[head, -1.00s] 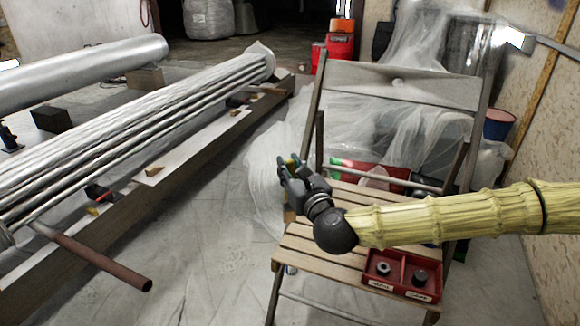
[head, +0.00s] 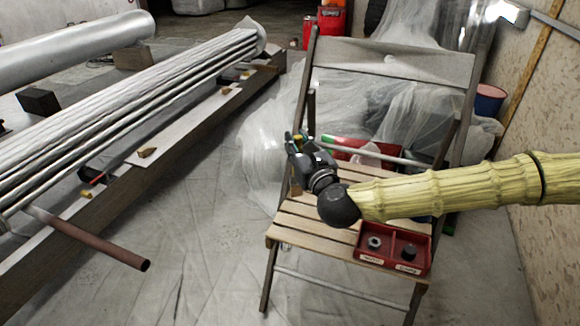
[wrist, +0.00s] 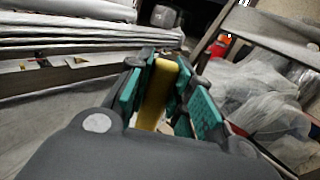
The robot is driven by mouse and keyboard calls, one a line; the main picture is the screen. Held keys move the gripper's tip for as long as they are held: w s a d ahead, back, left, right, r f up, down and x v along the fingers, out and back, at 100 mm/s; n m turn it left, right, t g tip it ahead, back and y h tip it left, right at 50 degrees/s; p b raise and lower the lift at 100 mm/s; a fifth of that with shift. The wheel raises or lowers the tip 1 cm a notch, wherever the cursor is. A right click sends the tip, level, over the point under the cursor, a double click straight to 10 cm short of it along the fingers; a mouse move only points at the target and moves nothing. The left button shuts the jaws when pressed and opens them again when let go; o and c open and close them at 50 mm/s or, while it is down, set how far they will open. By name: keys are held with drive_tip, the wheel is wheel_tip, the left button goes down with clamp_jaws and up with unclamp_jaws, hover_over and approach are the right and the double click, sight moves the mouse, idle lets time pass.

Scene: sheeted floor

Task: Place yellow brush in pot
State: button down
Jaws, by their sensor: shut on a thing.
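My gripper (head: 296,142) is at the left side of a wooden folding chair (head: 395,62), above the seat's left edge. In the wrist view my gripper (wrist: 160,92) has its teal-padded fingers on both sides of a yellow brush (wrist: 157,90). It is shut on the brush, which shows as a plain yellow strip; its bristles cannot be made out. In the head view the fingers mostly hide the brush. A dark blue pot with a reddish rim (head: 488,104) stands behind the chair at the right, well apart from my gripper.
A red two-compartment tray (head: 393,246) with small dark parts lies on the seat's front right. Long wrapped pipes (head: 130,110) lie on beams at the left. Sheeted floor (head: 190,250) is open between.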

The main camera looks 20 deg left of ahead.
drive_tip(key=w+d+r+m+t+h+p, duration=0.1)
drive_tip(key=w+d+r+m+h+p, duration=0.25)
drive_tip(key=d, duration=0.85)
drive_tip(key=w+d+r+m+t+h+p, duration=0.25)
drive_tip(key=w+d+h+p, duration=0.2)
drive_tip(key=d, duration=0.75)
drive_tip(key=w+d+r+m+h+p, duration=0.2)
drive_tip(key=w+d+r+h+p, duration=0.2)
drive_tip(key=d, duration=0.8)
wheel_tip(320, 180, down, 16)
drive_tip(key=b, duration=0.7)
drive_tip(key=shift+w+f, duration=0.15)
drive_tip(key=shift+f, duration=0.05)
drive_tip(key=c, duration=1.2)
unclamp_jaws()
drive_tip(key=shift+s+a+b, duration=0.15)
drive_tip(key=shift+s+b, duration=0.15)
drive_tip(key=shift+s, duration=2.2)
drive_tip(key=shift+s+a+b, duration=0.1)
drive_tip(key=shift+s+b, duration=0.2)
drive_tip(key=shift+s, duration=2.2)
